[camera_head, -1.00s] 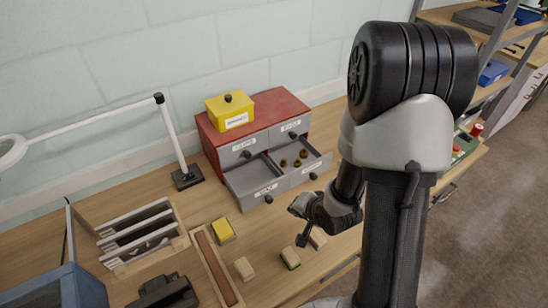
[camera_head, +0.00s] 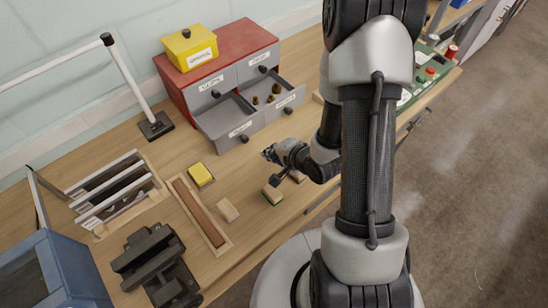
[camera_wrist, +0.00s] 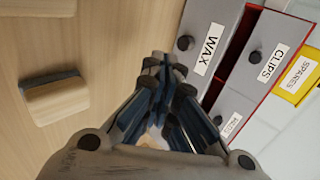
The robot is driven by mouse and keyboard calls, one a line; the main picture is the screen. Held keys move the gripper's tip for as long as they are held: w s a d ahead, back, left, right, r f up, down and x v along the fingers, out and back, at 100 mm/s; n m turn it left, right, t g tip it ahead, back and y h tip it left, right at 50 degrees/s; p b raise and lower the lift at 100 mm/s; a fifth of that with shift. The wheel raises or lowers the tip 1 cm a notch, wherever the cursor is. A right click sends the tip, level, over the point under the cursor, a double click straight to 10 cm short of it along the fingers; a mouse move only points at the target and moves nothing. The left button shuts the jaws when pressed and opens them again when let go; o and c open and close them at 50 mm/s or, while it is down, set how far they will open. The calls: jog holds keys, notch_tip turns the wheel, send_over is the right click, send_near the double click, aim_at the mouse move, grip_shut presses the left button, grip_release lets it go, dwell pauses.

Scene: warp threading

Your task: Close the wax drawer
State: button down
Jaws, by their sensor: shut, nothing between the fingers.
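The wax drawer (camera_head: 238,132) is the lower left drawer of a red cabinet (camera_head: 235,42) with grey drawer fronts. It stands pulled out, with an empty-looking grey inside and a dark round knob (camera_head: 244,138). Its WAX label shows large in the wrist view (camera_wrist: 208,48), with the knob (camera_wrist: 184,43) beside it. My gripper (camera_head: 268,154) is in front of the drawer, just right of the knob and apart from it in the picture. In the wrist view its fingers (camera_wrist: 168,75) are together and empty, pointing toward the drawer front.
The lower right drawer (camera_head: 285,102) is also out, with several brown pieces inside. A yellow box (camera_head: 190,48) stands on the cabinet. Blocks (camera_head: 228,210), a yellow block (camera_head: 201,175), a rack (camera_head: 112,192) and a black vise-like tool (camera_head: 157,265) are on the table.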

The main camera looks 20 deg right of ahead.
aim_at(230, 123)
jog(key=b+x, duration=0.2)
jog(key=b, duration=0.1)
jog(key=shift+s, duration=0.15)
jog(key=b+x, duration=0.1)
jog(key=x, duration=0.4)
jog(key=shift+w+f+b, duration=0.1)
jog(key=shift+w+b, duration=0.1)
jog(key=shift+b, duration=0.1)
jog(key=shift+w+a+r, duration=0.2)
jog(key=shift+w+a, duration=0.05)
jog(key=shift+w, duration=0.4)
jog(key=shift+w+a+r, duration=0.1)
jog(key=shift+w+a, duration=0.05)
jog(key=shift+w, duration=0.35)
jog(key=shift+w+a, duration=0.15)
jog(key=shift+w, duration=0.3)
jog(key=shift+w, duration=0.1)
jog(key=shift+w+a, duration=0.1)
jog(key=shift+w, duration=0.15)
jog(key=w+a+p, duration=0.1)
jog(key=w, duration=0.3)
jog(key=w+a+p, duration=0.2)
jog(key=w, duration=0.3)
jog(key=w+a+p, duration=0.1)
jog(key=w, duration=0.3)
jog(key=shift+w+a+p, duration=0.3)
jog(key=shift+w+p, duration=0.05)
jog(key=shift+w, duration=0.05)
jog(key=shift+r, duration=0.1)
jog(key=shift+w, duration=0.1)
